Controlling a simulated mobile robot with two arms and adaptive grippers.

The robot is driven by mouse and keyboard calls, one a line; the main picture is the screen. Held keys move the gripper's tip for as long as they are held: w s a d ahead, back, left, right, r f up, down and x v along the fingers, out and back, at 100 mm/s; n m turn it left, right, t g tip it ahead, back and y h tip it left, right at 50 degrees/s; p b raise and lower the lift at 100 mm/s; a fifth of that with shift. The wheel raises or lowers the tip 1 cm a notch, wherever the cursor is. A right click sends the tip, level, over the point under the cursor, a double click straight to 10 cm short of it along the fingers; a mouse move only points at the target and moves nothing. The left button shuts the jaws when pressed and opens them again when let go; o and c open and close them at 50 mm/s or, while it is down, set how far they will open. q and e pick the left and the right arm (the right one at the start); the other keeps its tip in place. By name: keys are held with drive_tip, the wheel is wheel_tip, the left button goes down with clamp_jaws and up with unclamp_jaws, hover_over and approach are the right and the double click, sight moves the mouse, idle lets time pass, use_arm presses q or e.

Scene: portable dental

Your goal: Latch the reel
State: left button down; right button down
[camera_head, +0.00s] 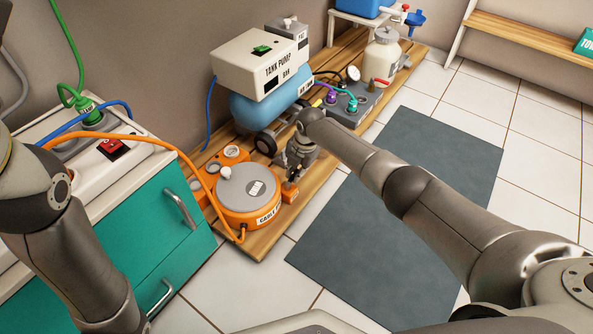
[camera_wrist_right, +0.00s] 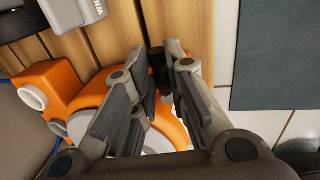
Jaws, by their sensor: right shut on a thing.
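The cable reel (camera_head: 262,208) is a round orange drum with a grey top disc (camera_head: 236,194) and a small white knob. It sits at the near end of the wooden board. My right gripper (camera_head: 293,176) points down at the reel's right side. In the right wrist view my right gripper (camera_wrist_right: 160,72) is shut on a short black handle (camera_wrist_right: 156,62) beside the reel's orange body (camera_wrist_right: 168,128). The fingers partly hide the handle's lower end, so I cannot tell how the latch sits. My left gripper is out of view; only my left arm shows.
A tank pump (camera_head: 258,65) with a blue tank stands behind the reel on the wooden board (camera_head: 262,245). An orange cable (camera_head: 190,165) runs from the teal cabinet (camera_head: 150,235) at left to the reel. A grey mat (camera_head: 400,210) lies on clear floor at right.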

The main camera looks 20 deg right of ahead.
drive_tip(key=shift+a, duration=0.1)
drive_tip(key=c, duration=1.5)
unclamp_jaws()
drive_tip(key=shift+o, duration=0.2)
drive_tip(key=shift+r, duration=0.15)
wheel_tip(320, 180, up, 12)
drive_tip(key=s+d, duration=0.1)
drive_tip(key=shift+s+d+f, duration=0.25)
drive_tip(key=shift+s, duration=0.15)
